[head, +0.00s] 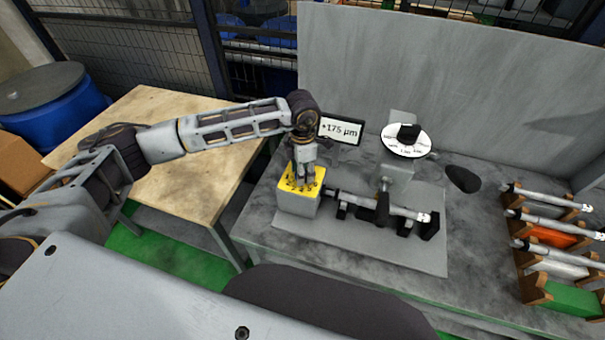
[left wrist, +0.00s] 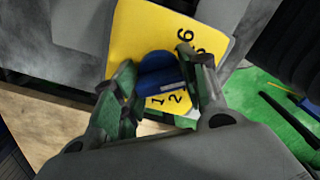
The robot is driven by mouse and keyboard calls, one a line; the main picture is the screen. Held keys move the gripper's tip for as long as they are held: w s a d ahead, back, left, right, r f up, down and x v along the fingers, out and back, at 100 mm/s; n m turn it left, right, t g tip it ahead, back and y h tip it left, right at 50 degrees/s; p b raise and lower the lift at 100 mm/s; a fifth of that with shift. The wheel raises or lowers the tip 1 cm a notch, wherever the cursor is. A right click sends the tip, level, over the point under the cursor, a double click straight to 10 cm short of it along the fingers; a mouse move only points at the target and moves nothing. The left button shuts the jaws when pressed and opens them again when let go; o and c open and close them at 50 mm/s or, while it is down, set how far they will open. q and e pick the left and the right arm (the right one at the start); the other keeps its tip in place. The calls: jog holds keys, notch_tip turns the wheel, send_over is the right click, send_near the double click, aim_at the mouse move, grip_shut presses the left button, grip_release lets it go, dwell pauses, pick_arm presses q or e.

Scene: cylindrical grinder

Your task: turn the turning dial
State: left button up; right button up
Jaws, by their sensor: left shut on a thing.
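The turning dial is a blue knob (left wrist: 160,76) on a yellow face with black numbers, seen in the left wrist view. The yellow face (left wrist: 142,35) tops a grey box, whose yellow top (head: 291,184) also shows in the head view. My left gripper (left wrist: 158,82) is shut on the blue knob, with one finger on each side of it. In the head view my left gripper (head: 304,178) points down onto the yellow top and hides the knob. The numbers 1, 2 and 6 are readable; others are partly covered. My right gripper is not in view.
A display (head: 341,130) reading about 175 µm stands behind the box. A round white dial with a black knob (head: 408,133) sits to the right. A shaft (head: 395,207) lies on black supports beside the box. A rack (head: 545,262) holds several shafts at far right.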

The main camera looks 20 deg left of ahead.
pick_arm(q)
jog(key=shift+n+b, duration=0.5)
jog(key=shift+n, duration=0.3)
jog(key=o, duration=1)
jog(key=shift+r, duration=0.1)
jog(key=shift+r, duration=5.9)
